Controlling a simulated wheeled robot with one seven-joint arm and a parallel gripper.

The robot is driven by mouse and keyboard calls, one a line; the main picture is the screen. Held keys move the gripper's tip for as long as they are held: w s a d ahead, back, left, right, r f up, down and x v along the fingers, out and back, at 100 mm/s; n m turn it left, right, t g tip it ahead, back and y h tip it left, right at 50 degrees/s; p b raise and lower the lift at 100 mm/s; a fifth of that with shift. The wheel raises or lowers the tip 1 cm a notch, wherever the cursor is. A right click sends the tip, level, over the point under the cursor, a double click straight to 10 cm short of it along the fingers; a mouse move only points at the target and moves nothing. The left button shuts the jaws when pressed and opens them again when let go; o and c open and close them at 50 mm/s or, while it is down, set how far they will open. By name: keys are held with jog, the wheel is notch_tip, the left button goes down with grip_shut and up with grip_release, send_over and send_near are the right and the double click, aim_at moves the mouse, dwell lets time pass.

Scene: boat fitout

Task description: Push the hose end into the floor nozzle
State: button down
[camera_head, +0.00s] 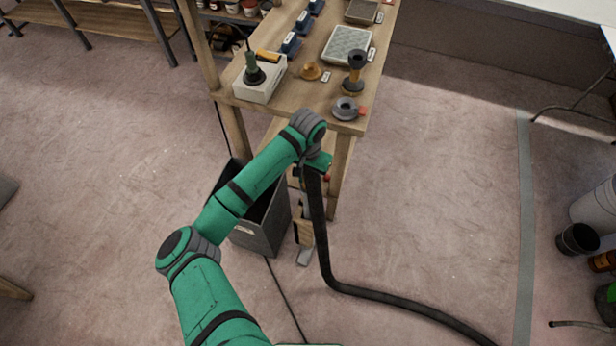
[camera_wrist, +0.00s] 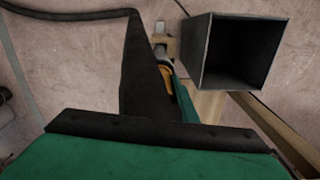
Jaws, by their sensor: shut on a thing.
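My gripper (camera_head: 317,163) is shut on the black hose (camera_head: 318,215) near its upper end, just in front of the workbench corner. The hose hangs down from it, bends at the floor and runs off to the lower right. In the wrist view the hose (camera_wrist: 140,70) runs up close to the gripper; its end face is hidden. What looks like the floor nozzle (camera_head: 304,257) is a grey foot on the floor below the bench corner, beside a tan block. In the wrist view an orange and grey round part (camera_wrist: 167,77) shows beside the hose, partly covered.
A dark open bin (camera_head: 262,236) stands left of the hose; it also shows in the wrist view (camera_wrist: 243,88). The workbench (camera_head: 308,100) carries a white box, a grey ring, a black-and-yellow spool and trays. Floor to the right is mostly clear.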

jog(key=shift+s+f, duration=0.1)
jog(key=shift+f, duration=0.2)
jog(key=c, duration=1.5)
grip_release()
jog(key=shift+o, duration=0.6)
jog(key=shift+d, duration=0.1)
jog(key=shift+r, duration=0.1)
jog(key=shift+r, duration=0.3)
notch_tip(320, 180, up, 10)
jog(key=shift+r, duration=0.1)
